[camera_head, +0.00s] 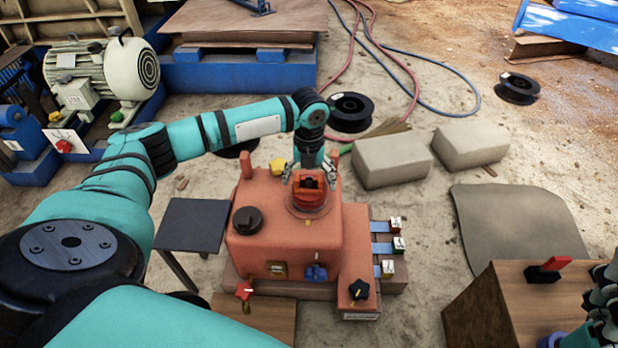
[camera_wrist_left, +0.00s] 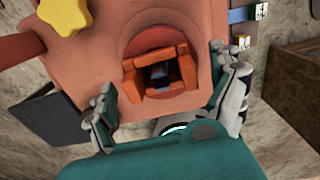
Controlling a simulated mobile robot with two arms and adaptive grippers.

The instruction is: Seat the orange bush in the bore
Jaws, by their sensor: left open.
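The orange bush (camera_head: 309,199) is at the round bore collar (camera_head: 322,211) on top of the salmon-red crusher body (camera_head: 270,245). In the left wrist view the bush (camera_wrist_left: 185,75) shows as a squarish orange frame with a dark opening, inside the round collar (camera_wrist_left: 160,37). How deep it sits I cannot tell. My left gripper (camera_head: 309,176) is above the bush, its fingers open and apart on either side; it also shows in the left wrist view (camera_wrist_left: 168,92). My right gripper (camera_head: 603,308) is partly in view at the right edge, its jaws unclear.
A black knob (camera_head: 248,220), a yellow star knob (camera_head: 277,166) and a red star knob (camera_head: 244,291) stand on or beside the body. A dark side table (camera_head: 192,225) is at left. A wooden box (camera_head: 500,310) with a red-handled switch (camera_head: 548,269) is at right.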

